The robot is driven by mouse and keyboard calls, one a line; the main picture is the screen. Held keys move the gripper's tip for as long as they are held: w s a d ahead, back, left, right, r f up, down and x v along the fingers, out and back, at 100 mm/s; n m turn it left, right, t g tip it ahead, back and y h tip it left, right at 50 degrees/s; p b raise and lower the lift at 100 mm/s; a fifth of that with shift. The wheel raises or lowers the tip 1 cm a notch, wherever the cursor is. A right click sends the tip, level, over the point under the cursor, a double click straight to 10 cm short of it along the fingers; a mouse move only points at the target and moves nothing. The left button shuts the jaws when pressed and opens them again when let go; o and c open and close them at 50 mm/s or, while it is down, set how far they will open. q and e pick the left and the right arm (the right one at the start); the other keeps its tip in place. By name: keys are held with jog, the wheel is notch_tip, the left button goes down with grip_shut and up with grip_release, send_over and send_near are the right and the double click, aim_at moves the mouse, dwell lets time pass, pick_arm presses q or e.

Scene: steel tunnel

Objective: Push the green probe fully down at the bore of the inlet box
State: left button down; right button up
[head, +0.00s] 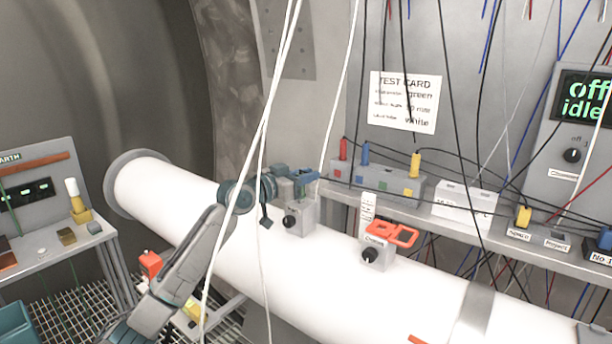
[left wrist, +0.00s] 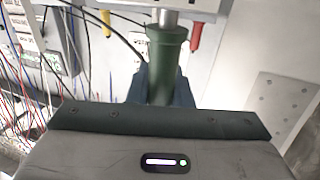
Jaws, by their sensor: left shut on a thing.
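My left gripper (head: 303,177) is shut on the green probe (left wrist: 166,62), at the top of a grey box with a black knob on the white pipe. I take this box to be the inlet box (head: 302,217). In the left wrist view the probe's green body stands between the blue fingers. A bare length of its metal shaft (left wrist: 162,18) shows between the green body and a pale surface at the picture's top edge. The bore itself is hidden, so I cannot tell how deep the shaft sits. My right gripper is out of view.
A second grey box (head: 376,256) with a black knob and an orange-red handle (head: 392,234) stands further right on the white pipe (head: 320,262). White cables (head: 262,140) hang across my left arm. A shelf behind carries a grey socket block (head: 376,184) with coloured plugs.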

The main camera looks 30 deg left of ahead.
pick_arm(q)
jog(key=shift+f, duration=0.2)
jog(key=c, duration=1.2)
grip_release()
jog(key=shift+r, duration=0.1)
jog(key=shift+c, duration=0.2)
jog(key=shift+s, duration=0.1)
jog(key=shift+s+a+b, duration=0.2)
jog(key=shift+s+b, duration=0.05)
jog(key=shift+b, duration=0.05)
jog(key=b+v, duration=0.6)
jog(key=v, duration=0.4)
